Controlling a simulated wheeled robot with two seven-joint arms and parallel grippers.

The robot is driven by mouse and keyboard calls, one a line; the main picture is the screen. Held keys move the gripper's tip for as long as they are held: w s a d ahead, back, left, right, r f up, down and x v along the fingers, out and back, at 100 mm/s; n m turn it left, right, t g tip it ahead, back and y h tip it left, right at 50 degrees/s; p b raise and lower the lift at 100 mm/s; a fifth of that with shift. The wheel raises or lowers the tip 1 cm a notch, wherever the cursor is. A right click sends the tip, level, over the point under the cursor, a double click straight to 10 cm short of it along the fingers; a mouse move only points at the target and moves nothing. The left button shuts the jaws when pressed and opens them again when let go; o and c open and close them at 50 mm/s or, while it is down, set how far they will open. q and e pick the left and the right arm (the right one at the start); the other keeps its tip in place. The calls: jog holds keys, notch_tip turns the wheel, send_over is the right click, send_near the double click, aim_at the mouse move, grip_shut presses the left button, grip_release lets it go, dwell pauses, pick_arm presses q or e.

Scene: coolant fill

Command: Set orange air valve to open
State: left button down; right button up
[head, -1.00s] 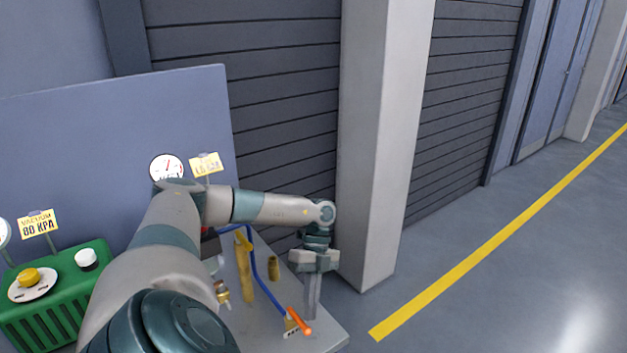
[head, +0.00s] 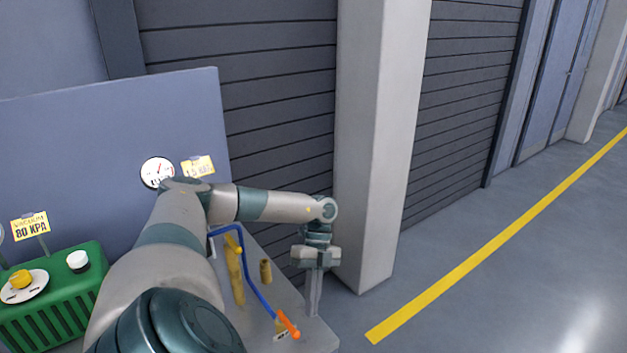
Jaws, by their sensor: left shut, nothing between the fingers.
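The orange air valve (head: 289,325) shows as an orange lever near the front right corner of the grey bench, at the lower end of a blue hose (head: 250,275). A small white label (head: 282,336) lies beside it. My left gripper (head: 313,312) points down just right of the orange lever, with its fingers together and nothing between them. I cannot tell whether the fingers touch the lever. My right gripper is not in view.
A green box (head: 55,300) with a yellow knob (head: 20,279) stands at the left. A gauge (head: 157,172) sits on the back panel (head: 90,140). Brass-coloured cylinders (head: 265,271) stand on the bench (head: 318,338). A pale pillar (head: 375,150) rises behind my gripper.

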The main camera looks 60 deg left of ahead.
pick_arm(q)
jog(key=b+v, duration=0.4)
jog(key=v, duration=0.6)
jog(key=shift+w+d, duration=0.15)
jog(key=shift+w, duration=0.15)
dwell(0.5)
